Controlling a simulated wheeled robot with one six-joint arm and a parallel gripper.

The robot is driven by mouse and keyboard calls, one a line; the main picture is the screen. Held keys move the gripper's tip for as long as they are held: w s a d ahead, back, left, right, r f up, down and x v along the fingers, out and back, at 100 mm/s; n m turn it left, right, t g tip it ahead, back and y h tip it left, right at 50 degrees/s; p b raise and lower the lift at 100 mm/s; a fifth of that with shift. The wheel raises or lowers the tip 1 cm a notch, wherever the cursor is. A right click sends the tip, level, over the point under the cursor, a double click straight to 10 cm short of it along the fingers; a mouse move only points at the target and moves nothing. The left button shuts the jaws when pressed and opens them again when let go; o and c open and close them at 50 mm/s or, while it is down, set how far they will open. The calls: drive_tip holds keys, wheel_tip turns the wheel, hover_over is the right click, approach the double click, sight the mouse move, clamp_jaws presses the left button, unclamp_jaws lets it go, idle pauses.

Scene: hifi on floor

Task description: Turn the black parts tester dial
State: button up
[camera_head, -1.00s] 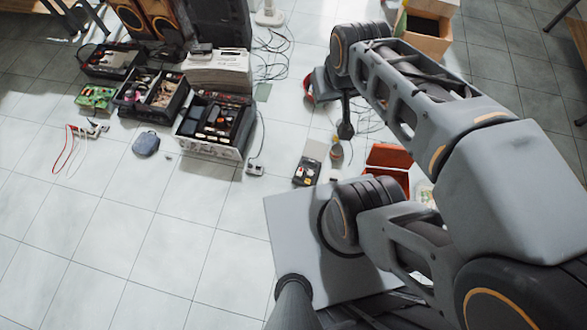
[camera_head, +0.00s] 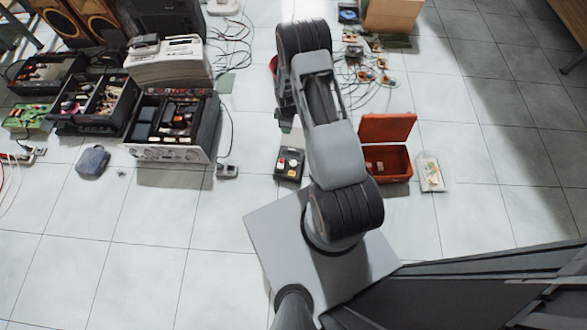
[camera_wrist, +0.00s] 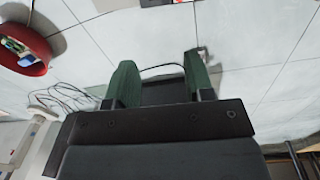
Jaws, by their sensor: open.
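A small black box with red and white round parts on its top (camera_head: 289,163) lies on the floor just left of my arm in the head view; it looks like the parts tester. Its dial is too small to make out clearly. In the wrist view my gripper (camera_wrist: 161,82) has two green fingers spread wide apart. A dark shape and a thin curved cable show between them; I cannot tell what they belong to. I see no dial held there.
An open orange case (camera_head: 387,128) and a pale packet (camera_head: 431,172) lie right of the box. A silver hi-fi unit (camera_head: 172,152) stands left. A red bowl (camera_wrist: 24,48) shows in the wrist view. Loose cables lie behind; floor at front left is clear.

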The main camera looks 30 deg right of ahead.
drive_tip(key=n+b, duration=0.2)
drive_tip(key=b, duration=0.1)
hover_over(293, 163)
wheel_tip(293, 163, down, 15)
drive_tip(key=shift+g, duration=0.3)
wheel_tip(293, 163, down, 14)
drive_tip(key=b, duration=0.5)
drive_tip(key=shift+d+r+b, duration=0.1)
drive_tip(key=shift+r+b, duration=0.05)
drive_tip(key=shift+b, duration=0.25)
drive_tip(key=shift+c, duration=0.4)
drive_tip(key=c, duration=0.6)
drive_tip(key=shift+o, duration=0.2)
